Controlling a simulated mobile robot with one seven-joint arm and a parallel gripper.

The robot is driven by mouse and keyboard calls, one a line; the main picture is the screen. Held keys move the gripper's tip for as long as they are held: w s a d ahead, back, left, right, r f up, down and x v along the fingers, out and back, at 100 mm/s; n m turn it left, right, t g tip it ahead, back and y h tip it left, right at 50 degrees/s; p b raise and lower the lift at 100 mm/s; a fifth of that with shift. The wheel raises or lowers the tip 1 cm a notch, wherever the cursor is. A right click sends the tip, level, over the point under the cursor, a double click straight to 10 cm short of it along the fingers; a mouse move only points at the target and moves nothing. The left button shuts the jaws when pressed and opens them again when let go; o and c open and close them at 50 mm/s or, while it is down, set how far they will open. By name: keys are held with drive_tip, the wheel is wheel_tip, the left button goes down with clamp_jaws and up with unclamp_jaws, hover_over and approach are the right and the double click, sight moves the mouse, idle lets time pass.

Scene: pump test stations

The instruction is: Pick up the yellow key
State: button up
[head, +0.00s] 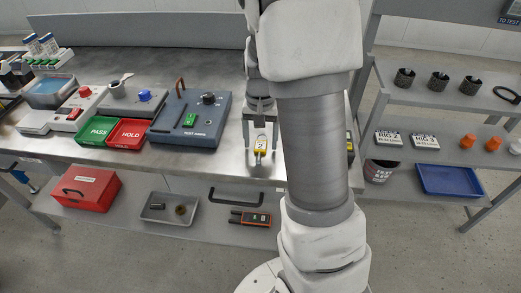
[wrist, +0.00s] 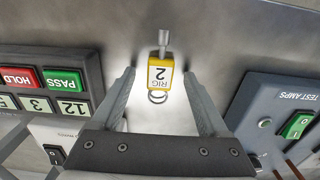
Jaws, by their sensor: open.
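The yellow key (head: 260,145) lies on the metal bench top near its front edge. In the wrist view the yellow key (wrist: 160,74) has a white "RIG 2" label, a metal shaft at the top and a ring at the bottom. My gripper (head: 260,147) is open above the bench with a finger on each side of the key. In the wrist view my gripper (wrist: 159,75) shows a gap between each finger and the key. I cannot tell the height of the fingertips over the bench.
A dark test box (head: 190,119) stands left of the key, beside a green PASS tray (head: 97,131) and a red HOLD tray (head: 130,134). A panel with PASS and HOLD buttons (wrist: 50,85) and a "TEST AMPS" box (wrist: 275,115) flank the gripper. Bare bench surrounds the key.

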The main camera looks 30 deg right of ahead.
drive_tip(key=shift+f, duration=0.35)
clamp_jaws()
drive_tip(key=shift+r, duration=0.1)
